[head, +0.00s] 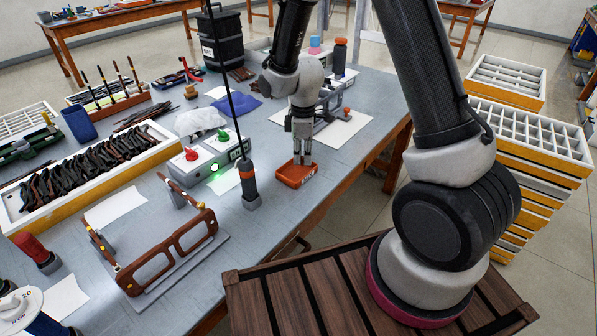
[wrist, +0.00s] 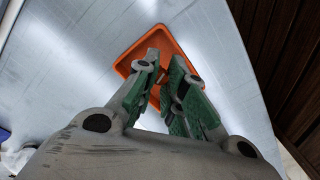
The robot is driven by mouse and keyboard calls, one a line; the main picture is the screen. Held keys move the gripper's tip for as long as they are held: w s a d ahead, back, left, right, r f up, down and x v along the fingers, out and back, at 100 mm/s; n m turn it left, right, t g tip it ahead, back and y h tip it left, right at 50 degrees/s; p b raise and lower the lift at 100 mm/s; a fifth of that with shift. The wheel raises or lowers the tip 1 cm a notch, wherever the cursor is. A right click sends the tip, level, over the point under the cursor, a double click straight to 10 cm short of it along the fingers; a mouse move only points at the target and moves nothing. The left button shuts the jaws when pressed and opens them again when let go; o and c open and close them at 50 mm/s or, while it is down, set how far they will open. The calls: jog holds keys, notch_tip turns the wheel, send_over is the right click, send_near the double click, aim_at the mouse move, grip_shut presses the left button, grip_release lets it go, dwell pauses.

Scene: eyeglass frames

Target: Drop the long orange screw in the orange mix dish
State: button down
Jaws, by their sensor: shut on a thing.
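The orange mix dish (head: 296,181) is a small shallow tray on the blue-grey table near its right edge. My gripper (head: 302,160) points down right over the dish, its fingertips at or just above the dish. In the wrist view the dish (wrist: 180,44) lies beyond the fingertips (wrist: 166,66), with its near part hidden behind the fingers. The fingers are close together on a small thing, most likely the long orange screw, which is almost fully hidden between them and hard to tell from the orange dish behind.
A black and orange screwdriver (head: 248,182) stands upright left of the dish, with a thin rod above it. A grey control box (head: 207,160) with a green light is farther left. Large brown eyeglass frames (head: 165,255) stand at the front.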

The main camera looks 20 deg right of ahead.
jog(key=shift+f, duration=0.9)
jog(key=c, duration=1.4)
grip_release()
notch_tip(320, 180, up, 12)
jog(key=shift+r, duration=0.1)
